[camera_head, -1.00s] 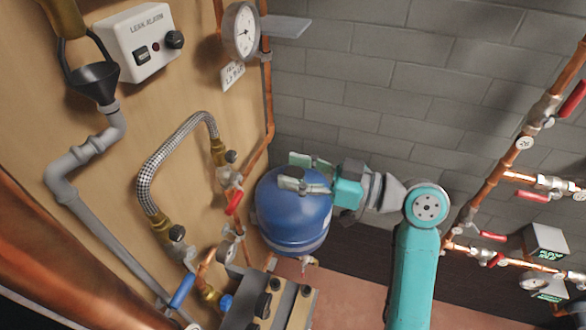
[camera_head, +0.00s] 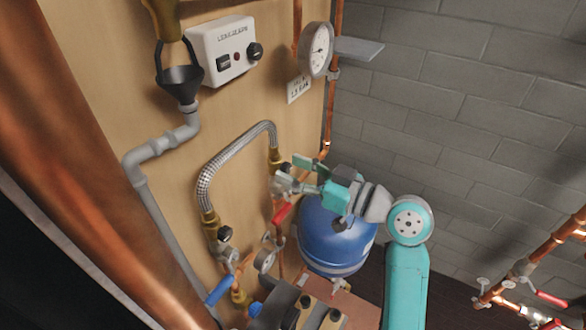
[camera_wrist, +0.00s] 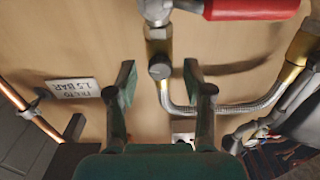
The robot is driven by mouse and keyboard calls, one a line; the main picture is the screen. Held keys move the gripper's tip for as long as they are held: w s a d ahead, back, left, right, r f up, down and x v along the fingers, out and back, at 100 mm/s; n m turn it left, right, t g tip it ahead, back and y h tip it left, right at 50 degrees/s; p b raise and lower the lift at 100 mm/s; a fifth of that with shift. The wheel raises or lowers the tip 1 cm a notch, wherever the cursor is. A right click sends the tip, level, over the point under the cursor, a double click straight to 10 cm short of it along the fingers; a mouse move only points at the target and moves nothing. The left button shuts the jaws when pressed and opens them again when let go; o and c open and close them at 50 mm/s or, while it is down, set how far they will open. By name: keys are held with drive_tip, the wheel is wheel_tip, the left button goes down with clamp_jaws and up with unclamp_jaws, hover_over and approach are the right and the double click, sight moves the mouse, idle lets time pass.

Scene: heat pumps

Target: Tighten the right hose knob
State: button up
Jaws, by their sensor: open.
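The braided hose (camera_head: 228,160) arches on the wooden panel between two brass fittings. The right hose knob, small, dark and round, shows in the wrist view (camera_wrist: 160,71) on the fitting at the hose's right end. My gripper (camera_head: 291,174) is in front of that fitting and partly hides it in the head view. In the wrist view, my two fingers (camera_wrist: 158,82) are spread either side of the knob, with visible gaps. They hold nothing. The left hose knob (camera_head: 225,234) sits on the lower left fitting. How deep the fingers reach around the right knob is unclear.
A red valve handle (camera_head: 282,213) is just below my gripper, and a blue tank (camera_head: 335,240) stands below and right. A pressure gauge (camera_head: 318,49) and leak alarm box (camera_head: 222,50) are above. A blue handle (camera_head: 219,291) is lower left.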

drive_tip(key=shift+w+a, duration=0.2)
drive_tip(key=shift+a, duration=0.1)
clamp_jaws()
drive_tip(key=shift+m, duration=1.6)
unclamp_jaws()
